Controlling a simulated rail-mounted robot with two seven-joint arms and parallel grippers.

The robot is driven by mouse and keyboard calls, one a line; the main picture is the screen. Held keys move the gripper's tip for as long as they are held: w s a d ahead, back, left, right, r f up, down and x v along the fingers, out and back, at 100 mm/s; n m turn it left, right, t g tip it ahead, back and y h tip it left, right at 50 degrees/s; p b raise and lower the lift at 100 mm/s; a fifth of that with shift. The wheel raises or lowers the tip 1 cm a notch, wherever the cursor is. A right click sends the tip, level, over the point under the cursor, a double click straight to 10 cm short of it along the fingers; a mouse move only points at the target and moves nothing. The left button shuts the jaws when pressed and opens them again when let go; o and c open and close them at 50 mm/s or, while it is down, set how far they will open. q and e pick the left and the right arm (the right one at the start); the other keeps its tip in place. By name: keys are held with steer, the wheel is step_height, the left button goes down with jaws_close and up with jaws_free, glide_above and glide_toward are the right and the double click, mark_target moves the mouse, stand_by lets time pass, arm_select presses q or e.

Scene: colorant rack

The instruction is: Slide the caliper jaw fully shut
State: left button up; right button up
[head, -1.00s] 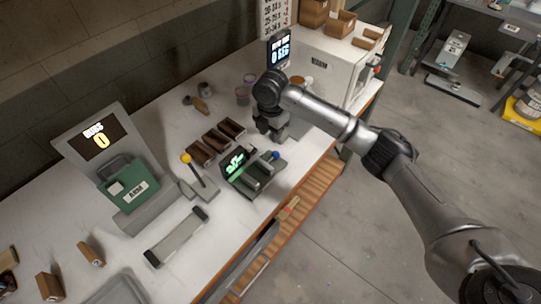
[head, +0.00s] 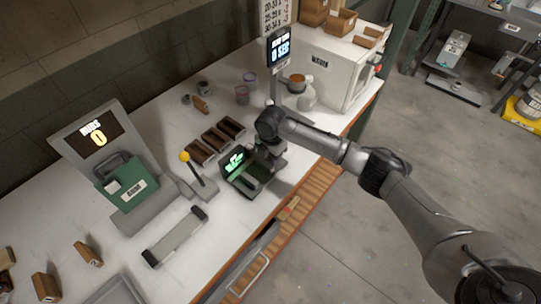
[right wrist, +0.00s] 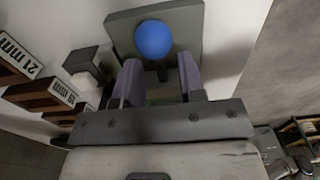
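The caliper (head: 244,183) is a dark bench device with a lit green display (head: 235,159), at the middle of the workbench. My right gripper (head: 270,158) is over its right end and hides the blue knob in the head view. In the right wrist view the blue ball knob (right wrist: 153,38) stands on a dark stem in front of a grey block (right wrist: 188,22). The two fingers of my right gripper (right wrist: 158,72) are apart, one on each side of the knob's line. I cannot tell whether they touch it. My left gripper is not in view.
Several brown blocks (head: 217,139) with size labels lie just behind the caliper. A yellow-knobbed lever (head: 185,157) and a green boxed device (head: 127,184) stand to the left. A display post (head: 279,47) and white cabinet (head: 335,75) are behind. The bench front edge is close.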

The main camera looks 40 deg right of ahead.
mark_target(259, 173)
jaws_close()
stand_by(0.3)
steer(key=shift+a+r+p, duration=0.1)
steer(key=shift+a+p, duration=0.2)
steer(key=shift+p, duration=0.25)
steer(key=a+p, duration=0.2)
steer(key=s+a+p, duration=0.1)
steer(key=a+p, duration=0.1)
steer(key=a, duration=0.1)
steer(key=shift+a+p, duration=0.1)
steer(key=shift+p, duration=0.2)
jaws_free()
